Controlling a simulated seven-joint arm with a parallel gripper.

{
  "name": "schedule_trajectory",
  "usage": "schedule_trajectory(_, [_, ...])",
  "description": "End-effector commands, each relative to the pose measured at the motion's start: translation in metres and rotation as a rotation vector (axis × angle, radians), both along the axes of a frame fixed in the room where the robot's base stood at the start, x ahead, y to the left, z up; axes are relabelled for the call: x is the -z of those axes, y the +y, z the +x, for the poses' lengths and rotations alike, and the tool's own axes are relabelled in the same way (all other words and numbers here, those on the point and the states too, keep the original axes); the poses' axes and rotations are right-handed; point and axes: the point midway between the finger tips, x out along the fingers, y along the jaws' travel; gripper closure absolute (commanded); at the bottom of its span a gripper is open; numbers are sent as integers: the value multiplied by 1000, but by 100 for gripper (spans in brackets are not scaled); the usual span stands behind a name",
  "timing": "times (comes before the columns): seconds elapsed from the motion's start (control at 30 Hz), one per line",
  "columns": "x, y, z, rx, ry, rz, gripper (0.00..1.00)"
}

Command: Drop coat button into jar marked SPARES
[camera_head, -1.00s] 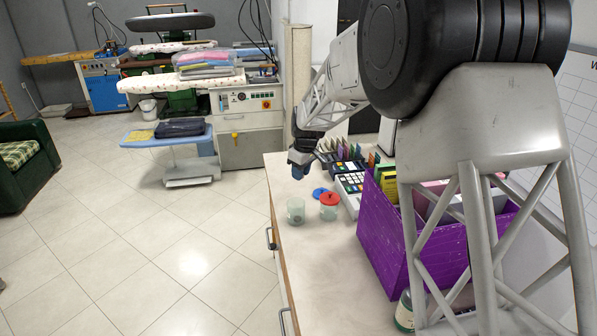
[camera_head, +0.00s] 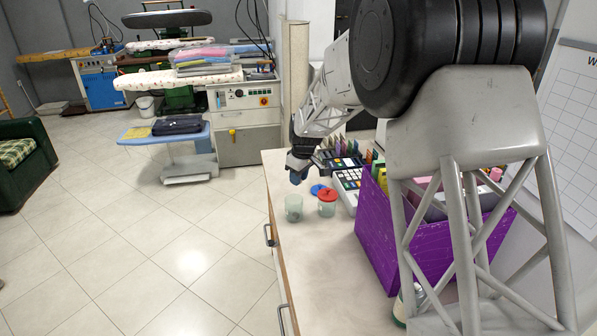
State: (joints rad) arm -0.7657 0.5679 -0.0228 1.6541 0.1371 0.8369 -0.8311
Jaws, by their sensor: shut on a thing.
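My gripper (camera_head: 296,178) is above the counter, just behind and above an open clear jar (camera_head: 294,208). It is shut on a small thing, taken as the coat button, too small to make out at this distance. The open jar stands upright near the counter's left edge. A second clear jar with a red lid (camera_head: 327,195) stands just right of it. A blue lid (camera_head: 317,189) lies flat on the counter behind the two jars. No marking can be read on either jar, so I cannot tell which is SPARES.
A keypad device (camera_head: 347,180) stands right of the jars. A purple box (camera_head: 385,240) with folders is further right, beside my arm. A bottle (camera_head: 400,308) stands in front of the box. The counter (camera_head: 310,250) in front of the jars is clear.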

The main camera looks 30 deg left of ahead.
Motion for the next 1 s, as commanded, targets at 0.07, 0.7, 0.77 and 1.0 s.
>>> schedule_trajectory(0.07, [7, 0, 0, 0, 1, -1, 93])
schedule_trajectory(0.7, [26, 0, 0, 0, 0, 0, 93])
schedule_trajectory(0.77, [26, 0, 0, 0, 0, 0, 67])
schedule_trajectory(1.0, [25, 0, 0, 0, 0, 0, 42])
